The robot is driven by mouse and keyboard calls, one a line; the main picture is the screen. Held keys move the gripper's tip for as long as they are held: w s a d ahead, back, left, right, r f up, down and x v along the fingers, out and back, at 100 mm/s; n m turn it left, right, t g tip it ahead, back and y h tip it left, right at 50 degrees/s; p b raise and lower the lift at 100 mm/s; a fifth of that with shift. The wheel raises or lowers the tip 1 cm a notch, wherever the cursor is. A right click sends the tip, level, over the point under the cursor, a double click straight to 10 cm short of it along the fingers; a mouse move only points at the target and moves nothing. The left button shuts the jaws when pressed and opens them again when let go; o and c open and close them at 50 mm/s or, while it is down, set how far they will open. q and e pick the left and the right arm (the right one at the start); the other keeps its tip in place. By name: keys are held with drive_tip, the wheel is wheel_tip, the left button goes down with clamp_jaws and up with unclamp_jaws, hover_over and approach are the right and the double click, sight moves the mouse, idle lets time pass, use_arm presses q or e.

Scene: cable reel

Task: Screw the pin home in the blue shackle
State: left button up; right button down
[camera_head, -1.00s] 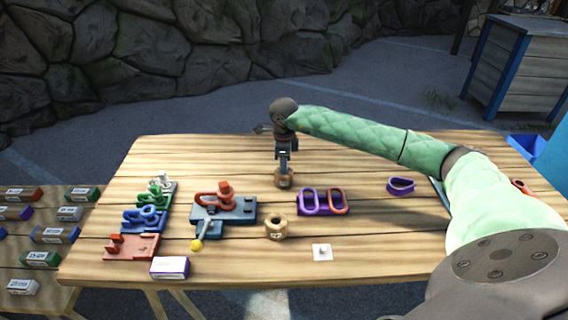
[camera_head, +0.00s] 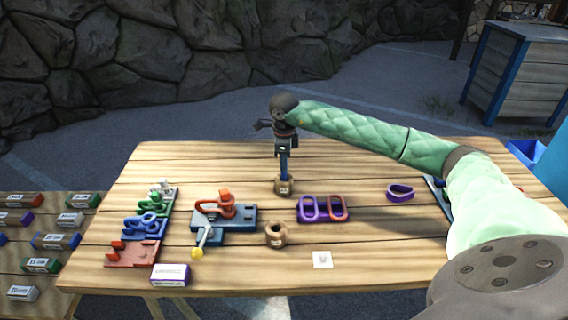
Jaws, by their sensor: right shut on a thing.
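A blue shackle (camera_head: 147,222) appears to sit on the blue plate in a row of coloured holders at the table's left; its pin cannot be made out. My right gripper (camera_head: 285,153) points down over the far middle of the table, well to the right of that shackle. It is shut on a slim upright blue piece (camera_head: 283,167), whose lower end meets a tan round block (camera_head: 284,187). I cannot tell whether this piece is the pin or a tool. My left gripper is not in view.
A grey-blue fixture (camera_head: 240,218) holds a red-orange shackle (camera_head: 216,206) and a yellow-knobbed lever (camera_head: 197,253). A tan ring (camera_head: 275,235), purple-and-orange links (camera_head: 323,208), a purple ring (camera_head: 400,193) and a white tile (camera_head: 322,260) lie about.

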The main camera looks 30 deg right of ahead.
drive_tip(key=shift+r, duration=1.5)
